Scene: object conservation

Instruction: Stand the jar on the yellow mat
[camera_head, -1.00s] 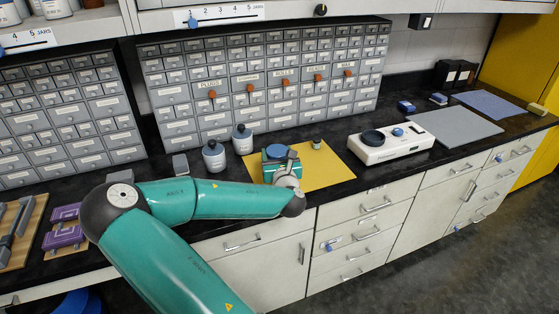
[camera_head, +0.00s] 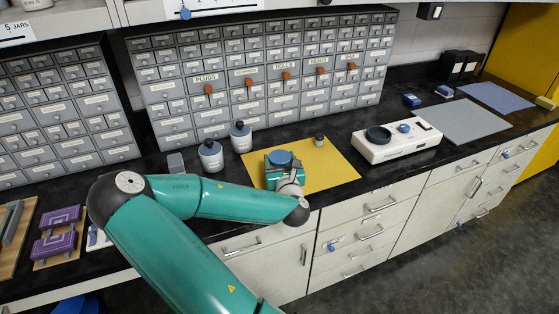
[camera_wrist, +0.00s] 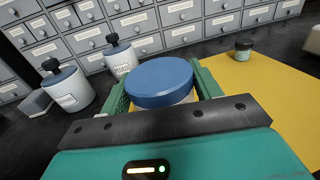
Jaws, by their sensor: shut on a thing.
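The yellow mat (camera_head: 331,166) lies on the black counter in front of the drawer cabinet; it fills the right side of the wrist view (camera_wrist: 262,98). My gripper (camera_head: 284,174) is over the left part of the mat. In the wrist view my gripper (camera_wrist: 160,100) is shut on a jar with a wide blue lid (camera_wrist: 160,80), its fingers on both sides. The jar's pale body shows only a little below the lid, and its base is hidden, so I cannot tell whether it touches the mat. The blue lid also shows in the head view (camera_head: 279,158).
Two white jars with dark knobs (camera_head: 211,156) (camera_head: 241,138) stand left of the mat. A small greenish jar (camera_head: 319,140) is at the mat's back edge. A white device (camera_head: 397,141) stands to the right. The drawer cabinet (camera_head: 265,80) rises behind.

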